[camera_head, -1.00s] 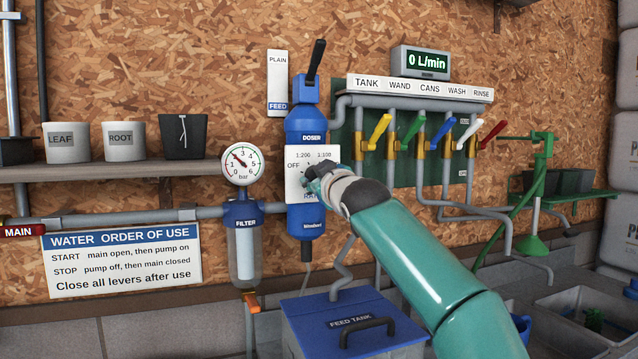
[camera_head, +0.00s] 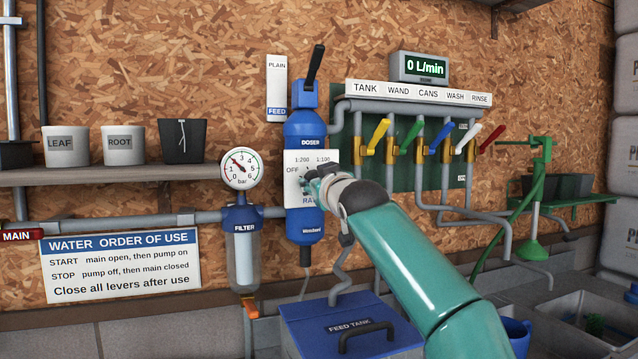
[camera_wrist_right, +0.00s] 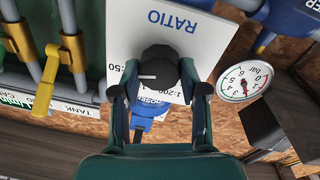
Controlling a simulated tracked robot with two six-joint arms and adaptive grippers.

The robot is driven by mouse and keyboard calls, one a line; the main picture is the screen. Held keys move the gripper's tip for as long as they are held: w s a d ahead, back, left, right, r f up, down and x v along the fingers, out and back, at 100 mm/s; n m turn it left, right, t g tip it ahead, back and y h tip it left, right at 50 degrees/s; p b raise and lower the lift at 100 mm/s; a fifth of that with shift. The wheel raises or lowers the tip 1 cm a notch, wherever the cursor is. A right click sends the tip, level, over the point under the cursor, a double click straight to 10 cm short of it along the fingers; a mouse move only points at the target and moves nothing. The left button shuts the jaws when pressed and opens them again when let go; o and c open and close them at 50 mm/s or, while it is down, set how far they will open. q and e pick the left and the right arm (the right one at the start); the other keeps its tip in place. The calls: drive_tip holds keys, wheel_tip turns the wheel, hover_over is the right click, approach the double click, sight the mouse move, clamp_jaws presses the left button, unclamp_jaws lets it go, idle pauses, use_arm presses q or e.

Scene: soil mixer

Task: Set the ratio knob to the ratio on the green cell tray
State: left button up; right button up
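The ratio knob (camera_wrist_right: 158,68) is a round black knob on a white plate (camera_wrist_right: 190,38) marked RATIO in the right wrist view. Its white mark points left there, toward the 1:50 side. In the head view the plate (camera_head: 295,190) on the blue doser (camera_head: 305,131) shows OFF, 1:200 and 1:100; my gripper covers the knob. My right gripper (camera_wrist_right: 160,92) is open, its fingers on either side of the knob with gaps visible; it also shows at the plate in the head view (camera_head: 312,182). I cannot make out a green cell tray. My left gripper is not in view.
A pressure gauge (camera_head: 241,168) and a filter (camera_head: 243,250) are left of the doser. A row of coloured levers, with a yellow one (camera_head: 378,134) nearest, is to its right. A feed tank (camera_head: 335,325) stands below. The display (camera_head: 420,67) reads 0 L/min.

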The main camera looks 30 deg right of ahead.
drive_tip(key=o, duration=0.5)
drive_tip(key=shift+w+f, duration=0.2)
drive_tip(key=shift+f, duration=0.15)
drive_tip(key=shift+c, duration=0.2)
drive_tip(key=shift+s+r, duration=0.1)
drive_tip(key=shift+r, duration=0.05)
drive_tip(key=shift+s, duration=0.15)
drive_tip(key=v, duration=1.1)
drive_tip(key=shift+s+a, duration=0.25)
drive_tip(key=shift+s, duration=0.1)
